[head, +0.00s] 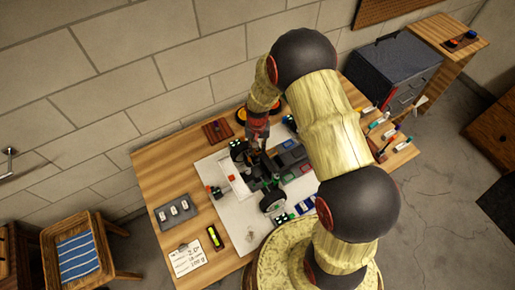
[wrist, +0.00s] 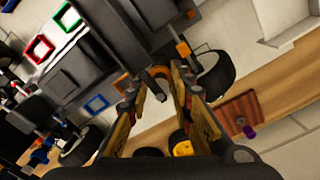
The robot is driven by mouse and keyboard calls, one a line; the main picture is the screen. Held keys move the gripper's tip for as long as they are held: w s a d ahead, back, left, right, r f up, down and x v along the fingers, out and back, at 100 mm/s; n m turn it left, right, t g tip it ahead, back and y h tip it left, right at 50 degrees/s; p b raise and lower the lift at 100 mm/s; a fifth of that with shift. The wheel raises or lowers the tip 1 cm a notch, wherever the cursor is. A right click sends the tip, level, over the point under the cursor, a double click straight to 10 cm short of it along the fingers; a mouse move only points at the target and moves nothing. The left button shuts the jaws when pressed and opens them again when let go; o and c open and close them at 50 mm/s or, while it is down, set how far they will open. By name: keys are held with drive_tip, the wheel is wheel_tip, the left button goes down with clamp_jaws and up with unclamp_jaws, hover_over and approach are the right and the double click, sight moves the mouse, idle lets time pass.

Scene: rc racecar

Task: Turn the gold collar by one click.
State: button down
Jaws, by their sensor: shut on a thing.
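The RC racecar (head: 270,180) stands on a pale mat on the wooden bench in the head view. Its dark body and black tyres fill the upper part of the wrist view, with one tyre (wrist: 215,75) just right of my fingertips. My gripper (wrist: 164,78) reaches down to one end of the car; it also shows in the head view (head: 254,142). Its fingers are closed on a small part at the car, mostly hidden between the tips. I cannot clearly make out the gold collar there. An orange piece (wrist: 183,48) sits just beyond the fingertips.
A red-brown block (head: 217,131) lies at the bench's back edge; it also shows in the wrist view (wrist: 240,113). A grey switch panel (head: 176,211), a note card (head: 187,260) and several coloured pens stand around the mat. A wall runs behind the bench.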

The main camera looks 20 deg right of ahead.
idle(0.4)
drive_tip(key=c, duration=1.6)
unclamp_jaws()
drive_tip(key=shift+o, duration=0.2)
wheel_tip(320, 180, up, 12)
drive_tip(key=shift+f, duration=0.1)
